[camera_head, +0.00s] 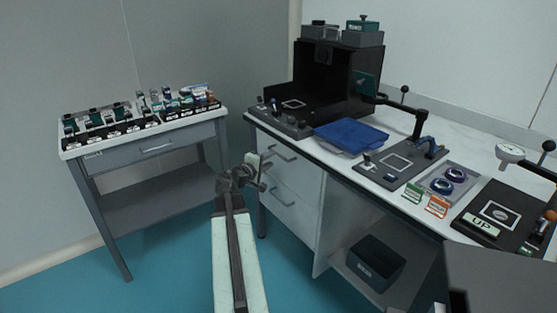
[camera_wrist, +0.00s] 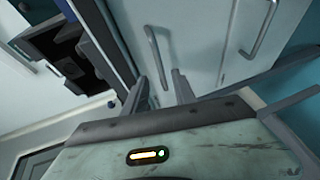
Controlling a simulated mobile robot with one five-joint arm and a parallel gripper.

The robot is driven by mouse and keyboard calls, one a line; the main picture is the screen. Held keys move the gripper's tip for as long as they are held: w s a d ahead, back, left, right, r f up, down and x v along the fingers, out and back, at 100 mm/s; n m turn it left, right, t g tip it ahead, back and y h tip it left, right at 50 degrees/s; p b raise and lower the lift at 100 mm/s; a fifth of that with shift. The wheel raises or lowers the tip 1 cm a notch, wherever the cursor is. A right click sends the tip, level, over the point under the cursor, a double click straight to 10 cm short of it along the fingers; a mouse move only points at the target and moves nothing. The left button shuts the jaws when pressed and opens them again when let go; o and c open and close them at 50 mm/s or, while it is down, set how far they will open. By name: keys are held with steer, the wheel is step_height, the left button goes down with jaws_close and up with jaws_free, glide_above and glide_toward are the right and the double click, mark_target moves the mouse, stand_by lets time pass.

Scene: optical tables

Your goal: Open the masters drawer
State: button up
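Two white drawer fronts are under the right bench, an upper one (camera_head: 297,167) and a lower one (camera_head: 291,213). Each has a grey bar handle, and both look shut. I cannot read which is the masters drawer. My gripper (camera_head: 254,172) is raised in front of the left edge of these drawers. In the wrist view, the fingers of my gripper (camera_wrist: 160,82) are apart with nothing between them. One bar handle (camera_wrist: 154,50) lies just beyond the fingertips, and another handle (camera_wrist: 264,30) is farther right. Contact with a handle is not visible.
A grey side table (camera_head: 120,163) at the left has a shut drawer (camera_head: 185,141) with a bar handle and a small label. A dark bin (camera_head: 376,263) sits on the lower shelf. Teal floor is clear between the tables.

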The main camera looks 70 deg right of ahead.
mark_target(278, 155)
steer(key=b+x, duration=0.1)
steer(key=x, duration=0.6)
steer(key=shift+d+f, duration=0.1)
steer(key=shift+d, duration=0.2)
jaws_close()
stand_by(0.9)
